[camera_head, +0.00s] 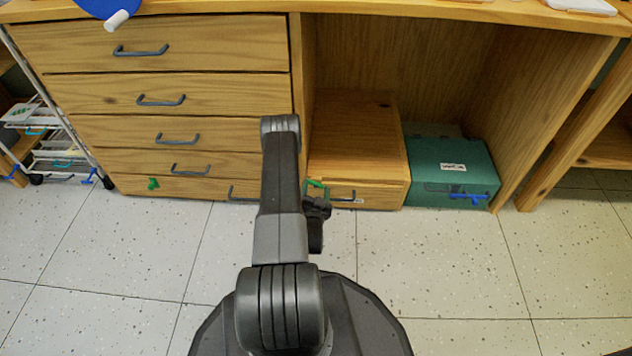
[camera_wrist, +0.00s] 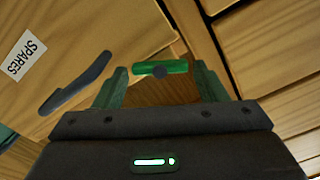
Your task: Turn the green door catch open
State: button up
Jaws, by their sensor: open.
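The green door catch (camera_wrist: 160,68) is a short green bar with a dark round pivot below its middle. In the wrist view it lies crosswise between my open fingertips, one finger near each end; I cannot tell if they touch it. In the head view a green bar (camera_head: 316,184) shows at the left of the low wooden box (camera_head: 358,150), just above my gripper (camera_head: 317,205). My gripper (camera_wrist: 160,78) is open and holds nothing. A brown wood face shows between the fingers.
The box front has a dark handle (camera_wrist: 75,85) and a SPARES label (camera_wrist: 25,55). A teal box (camera_head: 450,165) with a blue catch (camera_head: 468,196) stands to its right. The floor (camera_head: 450,260) is clear.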

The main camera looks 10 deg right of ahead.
jog(key=shift+w, duration=0.1)
jog(key=c, duration=0.7)
jog(key=shift+n, duration=2.7)
jog(key=o, duration=0.7)
